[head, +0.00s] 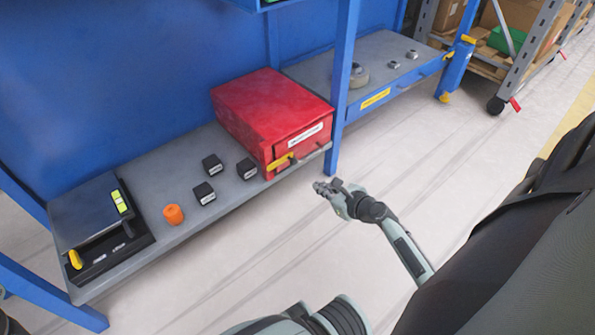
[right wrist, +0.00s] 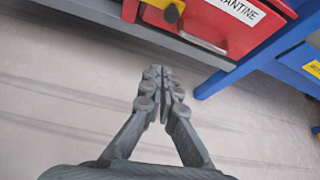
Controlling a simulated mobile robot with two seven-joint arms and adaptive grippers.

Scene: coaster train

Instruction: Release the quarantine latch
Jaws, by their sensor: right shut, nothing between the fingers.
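The red quarantine box (head: 268,105) sits on the grey shelf, with a white label on its front that ends in "ANTINE" in the right wrist view. A yellow latch (head: 281,162) is on the lower left of its front; it also shows at the top of the right wrist view (right wrist: 172,12). My right gripper (head: 321,187) is shut and empty, in front of and below the box, apart from the latch. In the right wrist view its fingertips (right wrist: 158,77) meet, pointing toward the shelf edge. My left gripper is not in view.
The grey shelf (head: 140,165) also holds several small black blocks (head: 204,193), an orange piece (head: 173,214) and a black device (head: 85,215) with a yellow handle. A blue post (head: 341,85) stands right of the box. The floor in front is clear.

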